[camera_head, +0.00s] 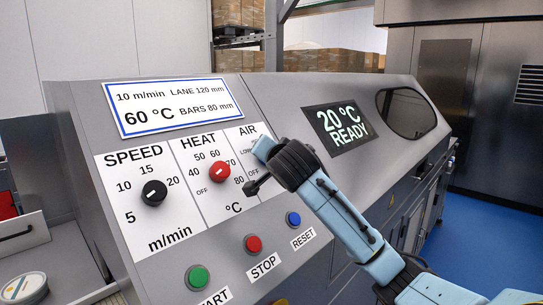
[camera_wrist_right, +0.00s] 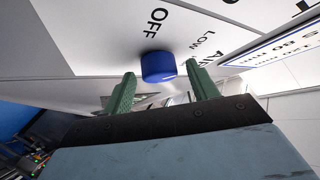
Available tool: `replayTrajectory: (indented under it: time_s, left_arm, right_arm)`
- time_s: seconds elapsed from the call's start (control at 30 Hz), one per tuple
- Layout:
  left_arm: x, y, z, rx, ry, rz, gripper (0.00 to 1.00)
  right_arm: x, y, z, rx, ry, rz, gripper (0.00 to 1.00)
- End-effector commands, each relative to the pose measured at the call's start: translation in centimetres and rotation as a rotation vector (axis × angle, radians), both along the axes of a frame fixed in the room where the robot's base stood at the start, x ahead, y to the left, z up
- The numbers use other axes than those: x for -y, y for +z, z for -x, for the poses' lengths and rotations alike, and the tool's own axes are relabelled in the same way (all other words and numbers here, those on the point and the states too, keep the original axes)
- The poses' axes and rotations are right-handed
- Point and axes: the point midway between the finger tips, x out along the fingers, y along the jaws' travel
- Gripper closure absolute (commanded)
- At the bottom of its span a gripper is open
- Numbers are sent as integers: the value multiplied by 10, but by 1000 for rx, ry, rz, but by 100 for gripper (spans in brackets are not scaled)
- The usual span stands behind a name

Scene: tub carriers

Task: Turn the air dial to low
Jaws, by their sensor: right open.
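The blue air dial (camera_wrist_right: 158,66) shows in the right wrist view on the white panel, with OFF and LOW printed near it. I cannot tell which mark it points to. My right gripper (camera_wrist_right: 162,91) is open, its two green fingers on either side of the dial in the picture, with no clear contact. In the head view my right gripper (camera_head: 258,168) is at the AIR section (camera_head: 247,132) and hides the dial and most of its scale. My left gripper is not in view.
Left of the AIR section are the red heat dial (camera_head: 219,172) and black speed dial (camera_head: 154,193). Below are the blue reset (camera_head: 293,219), red stop (camera_head: 253,243) and green start (camera_head: 198,277) buttons. A display (camera_head: 340,128) reads 20 °C READY. A settings card (camera_head: 172,106) tops the panel.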

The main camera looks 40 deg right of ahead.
Motion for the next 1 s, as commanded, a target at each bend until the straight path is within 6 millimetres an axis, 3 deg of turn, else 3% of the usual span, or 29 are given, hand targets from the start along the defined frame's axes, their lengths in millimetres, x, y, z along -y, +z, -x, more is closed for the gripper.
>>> replayTrajectory:
  time_s: [0.23, 0.7, 1.0]
  left_arm:
    - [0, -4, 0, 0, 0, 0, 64]
    - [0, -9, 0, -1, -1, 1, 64]
    - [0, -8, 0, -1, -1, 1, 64]
  right_arm:
    - [-12, 4, 18, 2, 3, -1, 41]
    - [-56, 25, 98, 3, 1, -1, 41]
    - [-64, 28, 114, 1, 1, 0, 41]
